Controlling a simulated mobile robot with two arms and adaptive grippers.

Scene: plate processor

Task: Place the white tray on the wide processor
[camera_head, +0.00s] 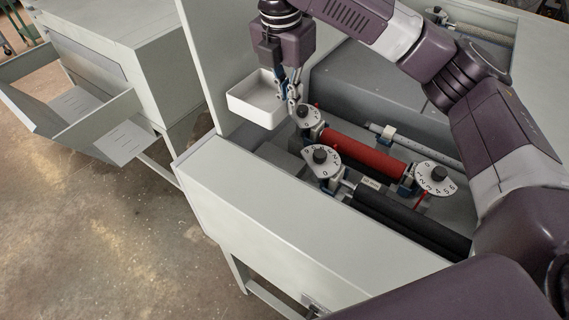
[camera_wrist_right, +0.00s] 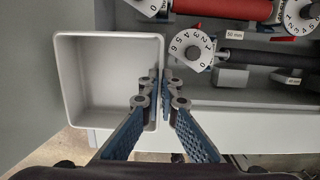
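The white tray (camera_head: 256,100) is a small, empty, open box held above the left end of the processor in the head view. My right gripper (camera_head: 289,96) is closed on the tray's right wall. In the right wrist view, the gripper (camera_wrist_right: 162,88) has one finger inside the tray (camera_wrist_right: 85,58) and one outside, with the wall pinched between them. The wide processor (camera_head: 300,219) is a grey cabinet with an open top showing its rollers. The tray appears level and clear of the rollers. My left gripper is not in view.
A red roller (camera_head: 362,151), a black roller (camera_head: 415,225) and numbered dials (camera_head: 320,158) lie right of the tray. An upright grey panel (camera_head: 215,50) stands behind it. Another grey cabinet (camera_head: 115,30) with a paper-holding tray (camera_head: 100,125) stands left, beyond open floor.

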